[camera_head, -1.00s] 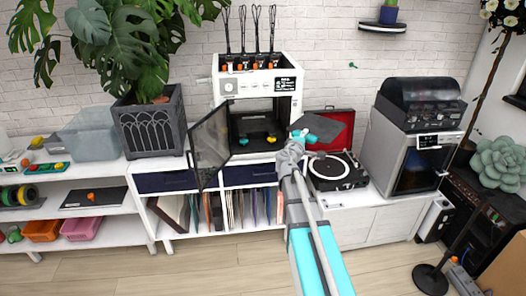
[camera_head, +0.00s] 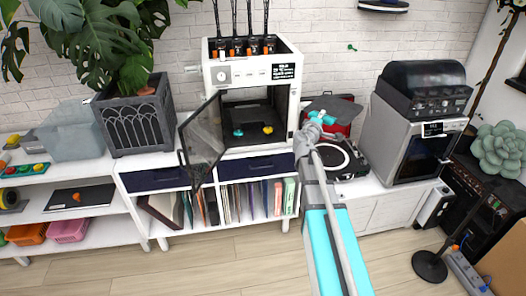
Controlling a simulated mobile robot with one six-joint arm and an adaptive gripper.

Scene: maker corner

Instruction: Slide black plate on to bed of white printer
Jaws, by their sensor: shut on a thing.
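The white printer (camera_head: 291,50) stands on the white shelf unit, with its dark see-through door (camera_head: 203,140) swung open to the left. Its front opening is clear of my arm. Inside, a small teal thing (camera_head: 238,132) and a small yellow thing (camera_head: 268,129) show low down on the dark floor or bed (camera_head: 250,115). My gripper (camera_head: 319,118), with teal fingers, is just right of the printer in the picture. It is shut on the black plate (camera_head: 336,107), which sticks out up and to the right. The plate's gripped edge is partly hidden by the fingers.
An open red record player (camera_head: 345,160) is behind my arm, right of the printer. A grey machine with a dark front (camera_head: 415,150) stands farther right. A plant pot (camera_head: 135,115) stands left of the open door. The floor (camera_head: 240,250) in front is bare.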

